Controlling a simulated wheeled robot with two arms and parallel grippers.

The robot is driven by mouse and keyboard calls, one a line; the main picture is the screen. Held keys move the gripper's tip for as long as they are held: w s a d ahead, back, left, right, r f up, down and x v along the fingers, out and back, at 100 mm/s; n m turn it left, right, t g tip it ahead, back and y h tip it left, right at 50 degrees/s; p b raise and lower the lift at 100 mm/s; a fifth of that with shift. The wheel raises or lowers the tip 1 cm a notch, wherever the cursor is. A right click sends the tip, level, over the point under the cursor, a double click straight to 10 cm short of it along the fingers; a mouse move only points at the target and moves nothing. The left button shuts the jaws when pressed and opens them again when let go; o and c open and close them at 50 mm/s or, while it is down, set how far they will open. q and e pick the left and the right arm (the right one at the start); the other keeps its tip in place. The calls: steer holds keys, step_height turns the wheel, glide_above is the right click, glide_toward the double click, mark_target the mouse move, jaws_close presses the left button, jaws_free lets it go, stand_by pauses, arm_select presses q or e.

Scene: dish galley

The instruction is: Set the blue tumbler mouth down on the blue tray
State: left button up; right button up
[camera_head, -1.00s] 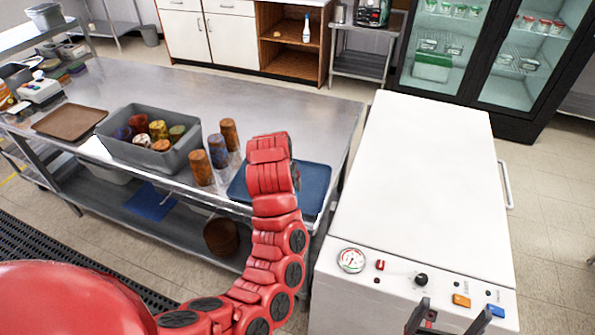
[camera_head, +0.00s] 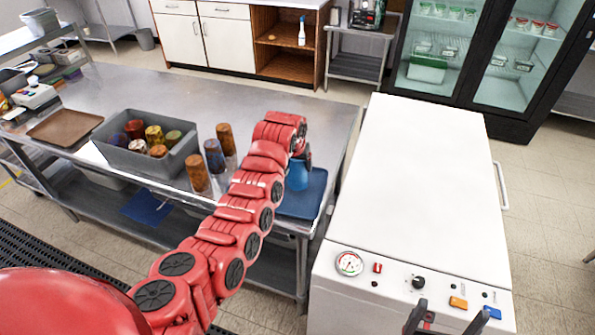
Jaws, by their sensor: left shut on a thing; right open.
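The blue tray (camera_head: 313,200) lies on the right end of the steel table, partly hidden by my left arm. My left gripper (camera_head: 302,162) is over the tray, mostly hidden behind its own wrist, shut on the blue tumbler (camera_head: 297,177). The tumbler's lower part shows just above or on the tray; I cannot tell whether it touches, and its mouth is not clear to see. My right gripper (camera_head: 442,322) is open and empty at the bottom edge, in front of the white machine.
Two brown tumblers (camera_head: 196,173) (camera_head: 226,139) and a dark blue-grey one (camera_head: 214,156) stand left of my arm. A grey bin (camera_head: 120,157) holds several cups. A brown tray (camera_head: 65,127) lies further left. The white machine (camera_head: 415,180) stands right of the table.

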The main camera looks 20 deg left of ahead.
mark_target(297, 173)
arm_select(q)
step_height(297, 173, down, 2)
steer(key=shift+f+p, duration=0.25)
steer(key=shift+p, duration=0.75)
steer(key=shift+f, duration=0.45)
steer(key=shift+f, duration=0.2)
steer(key=o, duration=1.3)
steer(key=shift+r, duration=0.1)
